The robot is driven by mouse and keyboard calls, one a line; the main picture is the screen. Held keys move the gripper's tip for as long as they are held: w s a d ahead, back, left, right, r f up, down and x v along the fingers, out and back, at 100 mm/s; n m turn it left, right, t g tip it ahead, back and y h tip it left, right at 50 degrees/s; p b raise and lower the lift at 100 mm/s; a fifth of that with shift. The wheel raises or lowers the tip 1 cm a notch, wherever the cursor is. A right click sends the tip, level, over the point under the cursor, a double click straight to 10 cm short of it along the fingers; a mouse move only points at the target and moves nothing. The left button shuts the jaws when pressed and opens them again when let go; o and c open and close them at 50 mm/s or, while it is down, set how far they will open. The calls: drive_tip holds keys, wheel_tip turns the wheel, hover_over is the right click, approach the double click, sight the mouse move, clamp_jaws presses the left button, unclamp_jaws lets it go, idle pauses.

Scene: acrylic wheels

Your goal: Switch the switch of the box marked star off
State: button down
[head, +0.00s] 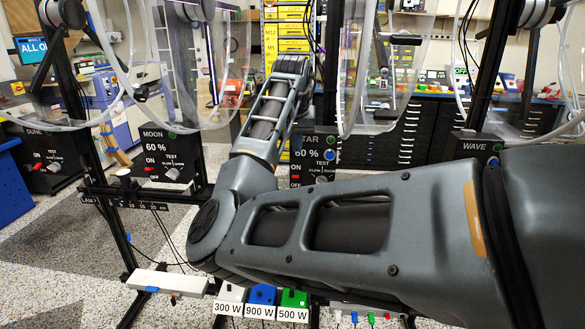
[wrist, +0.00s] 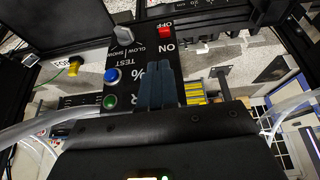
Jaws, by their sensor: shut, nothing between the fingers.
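The star box (head: 308,172) stands in the middle of the head view, partly hidden by my arm; "TAR", "60 %", a green button and a blue button show. In the wrist view the box face (wrist: 140,55) appears upside down. Its red switch (wrist: 165,32) sits between the OFF and ON labels, close to OFF; I cannot tell its setting. My gripper (wrist: 165,66) is shut and empty, its fingers over the box face, with their tips on the ON side, apart from the switch in the picture. Fingertips are not visible in the head view.
The moon box (head: 172,155) and dune box (head: 45,160) stand left, the wave box (head: 478,148) right. A grey knob (wrist: 122,32), blue button (wrist: 111,75) and green button (wrist: 110,101) lie beside my fingers. Clear tubes and dark posts surround the boxes.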

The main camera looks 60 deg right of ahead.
sight(295, 177)
drive_tip(key=shift+w+a+r, duration=0.2)
drive_tip(key=shift+a+r, duration=0.05)
drive_tip(key=p+x, duration=0.1)
drive_tip(key=x, duration=0.9)
drive_tip(key=shift+a+f, duration=0.1)
drive_tip(key=shift+s+a+f+t+h+b, duration=0.1)
drive_tip(key=shift+a+f+t+h+b, duration=0.2)
drive_tip(key=shift+h+b, duration=0.2)
idle(0.6)
drive_tip(key=shift+s+a+f+t+h+b, duration=0.15)
drive_tip(key=shift+a+f+t+h+b, duration=0.3)
drive_tip(key=shift+h+b, duration=0.3)
drive_tip(key=h+b, duration=0.1)
drive_tip(key=b, duration=0.1)
drive_tip(key=f+t+h+b, duration=0.1)
drive_tip(key=h+b, duration=0.1)
drive_tip(key=shift+s+a, duration=0.15)
drive_tip(key=shift+a, duration=0.2)
drive_tip(key=shift+r+p, duration=0.55)
drive_tip(key=shift+r, duration=0.2)
